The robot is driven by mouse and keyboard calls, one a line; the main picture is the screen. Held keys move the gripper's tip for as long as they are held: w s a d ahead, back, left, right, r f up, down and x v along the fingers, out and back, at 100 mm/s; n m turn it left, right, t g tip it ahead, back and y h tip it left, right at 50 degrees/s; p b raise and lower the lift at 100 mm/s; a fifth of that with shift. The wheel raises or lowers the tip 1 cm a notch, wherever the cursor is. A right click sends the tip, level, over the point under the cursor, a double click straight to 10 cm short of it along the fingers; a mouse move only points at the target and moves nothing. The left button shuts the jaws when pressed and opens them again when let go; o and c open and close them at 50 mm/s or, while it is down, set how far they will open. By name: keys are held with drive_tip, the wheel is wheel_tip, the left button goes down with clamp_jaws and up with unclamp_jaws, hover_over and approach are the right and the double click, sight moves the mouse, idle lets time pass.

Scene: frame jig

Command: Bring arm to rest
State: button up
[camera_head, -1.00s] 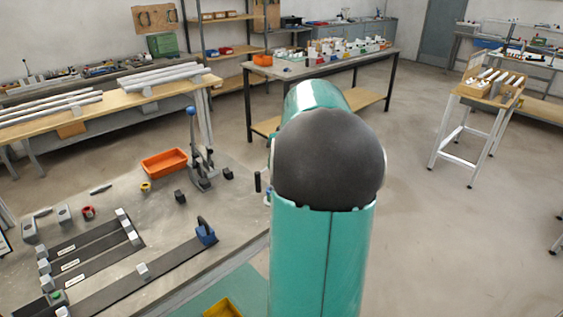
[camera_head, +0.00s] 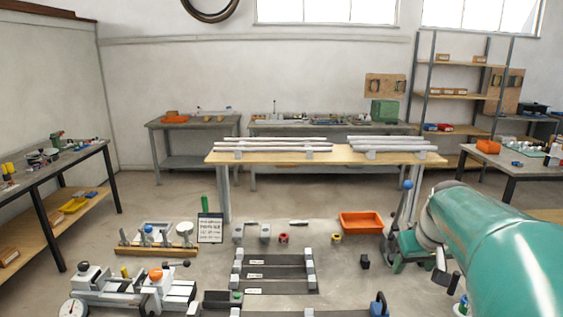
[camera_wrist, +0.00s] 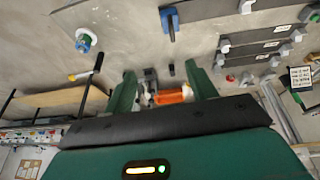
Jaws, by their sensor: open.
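My gripper (camera_wrist: 161,80) shows in the wrist view as two dark green fingers, spread apart. No object is held between them; an orange bin (camera_wrist: 172,96) appears in the gap, beyond the fingers. My teal arm fills the lower right of the head view, and I cannot clearly make out the gripper there. The frame jig (camera_head: 275,272), dark bars with grey end blocks, lies on the bench at the lower middle of the head view. It also shows at the upper right of the wrist view (camera_wrist: 262,48), apart from the fingers.
The orange bin (camera_head: 361,222) and a blue-knobbed lever press (camera_head: 393,240) stand right of the jig. A clamp fixture (camera_head: 135,290) and a small sign (camera_head: 210,228) are at the left. A wooden table (camera_head: 325,157) with pale tubes stands behind.

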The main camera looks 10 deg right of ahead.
drive_tip(key=s+a+f, duration=0.1)
drive_tip(key=s+a, duration=0.3)
drive_tip(key=a, duration=0.4)
drive_tip(key=s+a+n+y, duration=0.1)
drive_tip(key=s+a, duration=0.3)
drive_tip(key=a, duration=0.4)
drive_tip(key=s+a+f+n+t, duration=0.1)
drive_tip(key=s+a, duration=0.3)
drive_tip(key=a, duration=0.4)
drive_tip(key=shift+s+a+f, duration=0.15)
drive_tip(key=shift+a+f, duration=0.05)
drive_tip(key=shift+f, duration=0.1)
drive_tip(key=c, duration=0.5)
drive_tip(key=shift+o, duration=0.2)
drive_tip(key=shift+d, duration=0.25)
